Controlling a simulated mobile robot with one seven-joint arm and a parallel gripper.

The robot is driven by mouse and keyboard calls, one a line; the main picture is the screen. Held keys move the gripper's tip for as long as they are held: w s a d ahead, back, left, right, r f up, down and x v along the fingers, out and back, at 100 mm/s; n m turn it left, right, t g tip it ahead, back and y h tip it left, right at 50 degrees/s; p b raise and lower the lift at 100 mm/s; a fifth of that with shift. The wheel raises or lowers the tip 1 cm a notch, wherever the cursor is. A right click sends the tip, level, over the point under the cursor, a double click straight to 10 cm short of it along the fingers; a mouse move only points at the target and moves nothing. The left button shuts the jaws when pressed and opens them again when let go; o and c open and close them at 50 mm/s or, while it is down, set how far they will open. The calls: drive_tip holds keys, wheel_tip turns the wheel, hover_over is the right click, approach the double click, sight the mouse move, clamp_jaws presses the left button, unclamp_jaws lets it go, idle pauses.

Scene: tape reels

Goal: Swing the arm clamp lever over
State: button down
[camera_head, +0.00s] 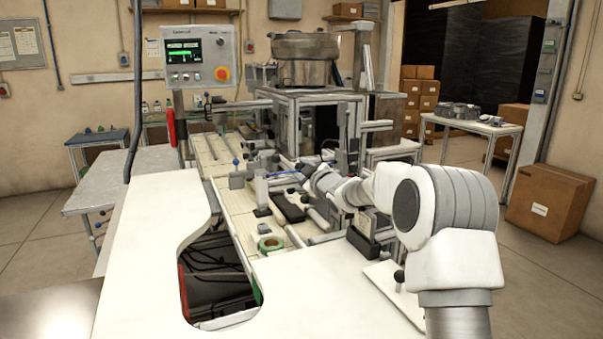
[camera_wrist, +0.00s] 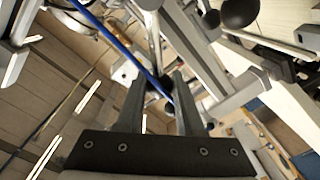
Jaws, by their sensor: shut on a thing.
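In the wrist view, my gripper (camera_wrist: 159,82) has its two grey fingers closed around a small dark knob (camera_wrist: 156,88). The knob appears to sit at the end of a slim grey lever (camera_wrist: 152,45) that runs up and away from the fingers. A thin blue strip or rod (camera_wrist: 127,52) crosses the lever diagonally close to the fingertips; I cannot tell whether it touches them. In the head view, my gripper (camera_head: 307,169) reaches into the middle of the machine from the right. The lever and knob are too small to make out there.
Metal frame bars and another black ball knob (camera_wrist: 239,12) stand close on the right in the wrist view. A control panel (camera_head: 197,57) stands at the back left.

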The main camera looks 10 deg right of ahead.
idle(0.4)
drive_tip(key=c, duration=0.5)
unclamp_jaws()
drive_tip(key=v, duration=1.7)
drive_tip(key=shift+s+r, duration=0.1)
drive_tip(key=shift+s, duration=0.1)
